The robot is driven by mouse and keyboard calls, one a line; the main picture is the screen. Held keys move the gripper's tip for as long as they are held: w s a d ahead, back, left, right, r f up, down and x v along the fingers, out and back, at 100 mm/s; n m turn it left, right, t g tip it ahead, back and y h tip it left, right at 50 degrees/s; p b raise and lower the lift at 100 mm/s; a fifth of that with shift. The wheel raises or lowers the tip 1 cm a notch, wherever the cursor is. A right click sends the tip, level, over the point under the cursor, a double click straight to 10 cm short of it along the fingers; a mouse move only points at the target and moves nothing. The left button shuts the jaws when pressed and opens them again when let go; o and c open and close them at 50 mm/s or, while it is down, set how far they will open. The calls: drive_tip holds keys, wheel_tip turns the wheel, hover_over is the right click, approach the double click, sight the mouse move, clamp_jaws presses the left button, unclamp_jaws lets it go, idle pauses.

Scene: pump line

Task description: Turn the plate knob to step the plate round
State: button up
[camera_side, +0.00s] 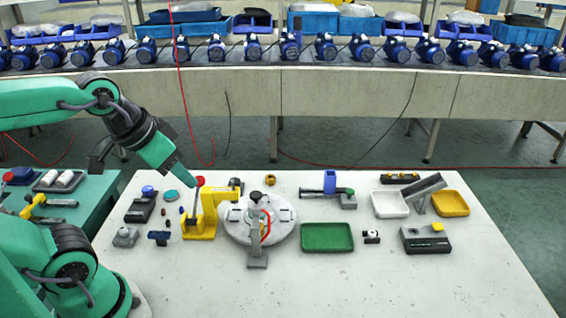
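A pale grey round plate (284,230) lies on the table near the middle, with small dark-and-light parts on its rim. A dark knob (256,196) stands above the plate, on a post; I cannot tell for sure that it is the plate knob. A red curved piece (267,229) and a grey bracket (257,252) are at the plate's front. My gripper (191,186) is at the lower end of my green arm, left of the plate, close to a yellow stand (200,225) with a red-topped lever (200,181). Its fingers are too small to tell their opening, and I see nothing held.
A green tray (327,238) is right of the plate. A white tray (389,204), a yellow tray (450,203) and a dark box (426,239) stand farther right. Small parts lie left of the yellow stand. The table's front is clear. A conveyor with blue pumps runs behind.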

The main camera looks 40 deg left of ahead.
drive_tip(key=shift+o, duration=0.8)
drive_tip(key=shift+w+a, duration=0.1)
drive_tip(key=shift+w, duration=0.2)
drive_tip(key=g, duration=0.5)
hover_over(235, 181)
wheel_tip(235, 181, down, 15)
drive_tip(key=shift+r, duration=0.2)
drive_tip(key=shift+a+f+g, duration=0.15)
drive_tip(key=shift+f+g, duration=0.15)
drive_tip(key=shift+f, duration=0.1)
drive_tip(key=shift+f, duration=0.1)
drive_tip(key=shift+f, duration=3.75)
